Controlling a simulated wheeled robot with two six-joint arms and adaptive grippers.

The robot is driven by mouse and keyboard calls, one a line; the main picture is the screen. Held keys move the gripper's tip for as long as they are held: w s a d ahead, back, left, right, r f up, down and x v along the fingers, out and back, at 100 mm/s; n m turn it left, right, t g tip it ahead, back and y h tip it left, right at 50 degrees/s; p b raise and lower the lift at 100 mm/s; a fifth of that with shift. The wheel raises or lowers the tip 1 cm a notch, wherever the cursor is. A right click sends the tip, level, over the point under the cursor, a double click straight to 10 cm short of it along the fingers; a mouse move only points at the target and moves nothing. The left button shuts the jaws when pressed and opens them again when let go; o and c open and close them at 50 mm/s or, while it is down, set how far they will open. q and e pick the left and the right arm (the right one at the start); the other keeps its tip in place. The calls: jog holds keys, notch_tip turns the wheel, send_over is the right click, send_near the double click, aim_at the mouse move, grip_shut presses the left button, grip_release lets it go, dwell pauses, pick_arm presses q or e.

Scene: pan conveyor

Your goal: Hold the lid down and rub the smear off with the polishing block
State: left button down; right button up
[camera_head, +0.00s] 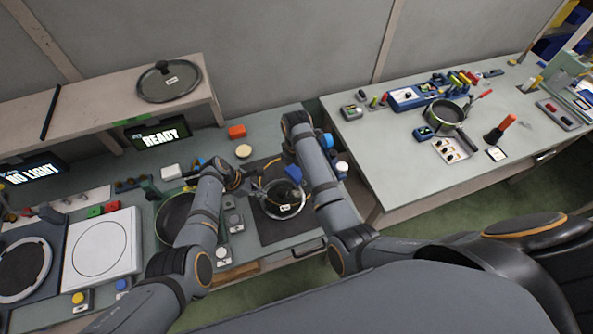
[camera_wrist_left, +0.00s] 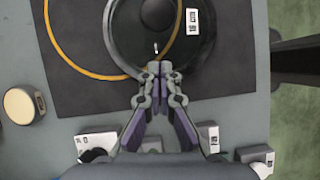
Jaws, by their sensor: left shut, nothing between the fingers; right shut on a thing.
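The glass lid (camera_head: 294,212) with a dark rim, a dark knob and a white label lies on the dark mat (camera_head: 267,228). In the left wrist view the lid (camera_wrist_left: 220,60) fills the top middle, with a small pale mark between its knob and my fingers; I cannot tell if this is the smear. My left gripper (camera_wrist_left: 155,72) is shut and empty, its tips over the lid's near edge; contact is unclear. In the head view my left gripper (camera_head: 259,188) is at the lid's left. My right gripper (camera_head: 290,181) is shut on the blue polishing block (camera_head: 293,172), just above the lid's far side.
A yellow ring line (camera_wrist_left: 75,60) runs over the mat. A pan (camera_head: 173,217) stands left of my left forearm. A round cream pad (camera_head: 243,151) and an orange block (camera_head: 237,131) lie behind the mat. Another lid (camera_head: 169,82) lies on the shelf. A READY screen (camera_head: 158,134) is lit.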

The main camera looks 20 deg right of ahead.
aim_at(266, 200)
pick_arm(q)
jog(key=m, duration=0.3)
jog(key=shift+w+a+r, duration=0.1)
jog(key=shift+a+r, duration=0.05)
jog(key=shift+r, duration=0.15)
jog(key=m, duration=0.4)
jog(key=r+m, duration=0.1)
jog(key=m, duration=0.1)
jog(key=shift+a, duration=0.25)
notch_tip(266, 200, up, 4)
jog(key=a+r+m, duration=0.1)
jog(key=a+m, duration=0.2)
jog(key=m, duration=2.4)
jog(key=b+x, duration=0.1)
jog(key=x, duration=0.5)
jog(key=shift+d+f, duration=0.2)
jog(key=shift+f, duration=0.15)
pick_arm(e)
jog(key=shift+f, duration=0.55)
pick_arm(q)
jog(key=shift+d+f+b, duration=0.3)
jog(key=shift+f, duration=0.05)
pick_arm(e)
jog(key=shift+f, duration=0.25)
pick_arm(q)
jog(key=shift+f+b, duration=1.75)
jog(key=shift+f, duration=0.2)
pick_arm(e)
jog(key=shift+f, duration=1.75)
